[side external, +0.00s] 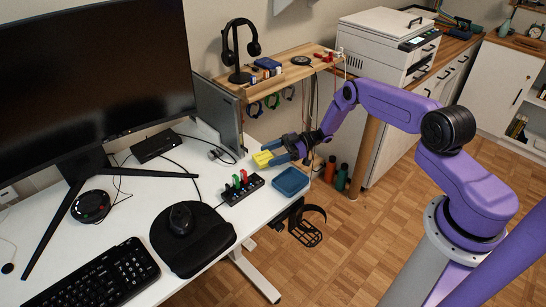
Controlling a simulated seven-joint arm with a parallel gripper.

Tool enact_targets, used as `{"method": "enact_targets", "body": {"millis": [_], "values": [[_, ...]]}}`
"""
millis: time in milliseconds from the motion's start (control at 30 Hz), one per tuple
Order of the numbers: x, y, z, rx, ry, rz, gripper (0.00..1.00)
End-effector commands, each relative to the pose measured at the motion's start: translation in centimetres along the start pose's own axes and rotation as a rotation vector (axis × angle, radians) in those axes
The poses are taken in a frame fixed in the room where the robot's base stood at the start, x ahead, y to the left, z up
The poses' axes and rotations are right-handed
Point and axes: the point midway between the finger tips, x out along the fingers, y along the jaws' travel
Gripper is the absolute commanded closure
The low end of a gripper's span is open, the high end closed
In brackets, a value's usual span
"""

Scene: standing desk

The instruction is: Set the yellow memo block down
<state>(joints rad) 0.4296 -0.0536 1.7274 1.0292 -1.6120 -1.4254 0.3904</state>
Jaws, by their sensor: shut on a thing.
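The yellow memo block (262,158) is between the fingertips of my gripper (275,157), near the right end of the white desk. My gripper is shut on it, with the fingers pointing left. The block appears low over the desk surface; I cannot tell whether it touches the desk. Part of the block is hidden by the fingers. The white desk (205,172) lies beneath and to the left of it.
A blue tray (291,181) sits just below my gripper at the desk's edge. A black hub with red and green sticks (243,188) stands left of the tray. A grey panel (217,115) and a wooden shelf (290,75) with a headphone stand (240,50) rise behind.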

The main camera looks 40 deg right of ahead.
Motion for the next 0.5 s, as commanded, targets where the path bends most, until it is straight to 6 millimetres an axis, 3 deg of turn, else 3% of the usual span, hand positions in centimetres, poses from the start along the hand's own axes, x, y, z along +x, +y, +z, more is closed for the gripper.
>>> {"method": "enact_targets", "body": {"millis": [133,500], "values": [[0.16,-0.02,1.01,-0.002,0.001,0.0,0.61],[0.17,-0.04,1.25,-0.001,0.0,0.0,0.61]]}}
